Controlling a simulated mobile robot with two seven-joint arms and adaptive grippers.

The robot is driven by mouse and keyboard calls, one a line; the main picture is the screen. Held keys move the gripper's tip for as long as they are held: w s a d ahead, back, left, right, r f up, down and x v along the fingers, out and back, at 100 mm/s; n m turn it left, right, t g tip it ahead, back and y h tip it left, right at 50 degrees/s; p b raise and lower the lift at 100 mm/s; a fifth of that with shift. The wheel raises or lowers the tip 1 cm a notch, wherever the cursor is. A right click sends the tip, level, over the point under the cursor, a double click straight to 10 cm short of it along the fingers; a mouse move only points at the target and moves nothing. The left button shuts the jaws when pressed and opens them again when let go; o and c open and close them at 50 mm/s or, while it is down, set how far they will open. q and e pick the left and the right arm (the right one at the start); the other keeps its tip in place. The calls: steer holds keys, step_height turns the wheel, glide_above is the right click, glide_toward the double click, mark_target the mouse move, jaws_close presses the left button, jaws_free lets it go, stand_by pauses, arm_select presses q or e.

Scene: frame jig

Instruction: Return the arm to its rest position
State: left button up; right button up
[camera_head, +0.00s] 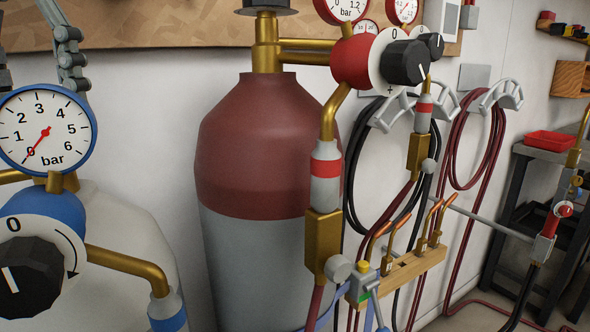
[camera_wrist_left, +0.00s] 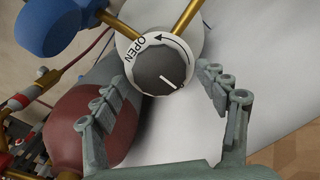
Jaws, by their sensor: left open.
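Grey finger links of my left gripper (camera_wrist_left: 162,80) show in the left wrist view, spread apart with no object clamped between them. A black knob (camera_wrist_left: 165,72) with a white pointer line, on a white dial marked OPEN with an arrow, lies ahead between the fingertips. I cannot tell whether a finger touches it. In the head view, part of the left gripper (camera_head: 68,45) shows at the upper left, behind the blue-rimmed gauge (camera_head: 45,130). My right gripper is not in view.
A red-topped grey cylinder (camera_head: 255,140) stands in the middle, with brass pipes and a black regulator knob (camera_head: 404,62) at its right. A pale cylinder (camera_head: 125,235) is at the left. Hoses (camera_head: 462,140) hang on the wall. A dark cart (camera_head: 520,165) stands far right.

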arm_select(q)
steer(key=n, duration=0.4)
steer(key=shift+a, duration=0.1)
steer(key=shift+s, duration=0.1)
stand_by(0.3)
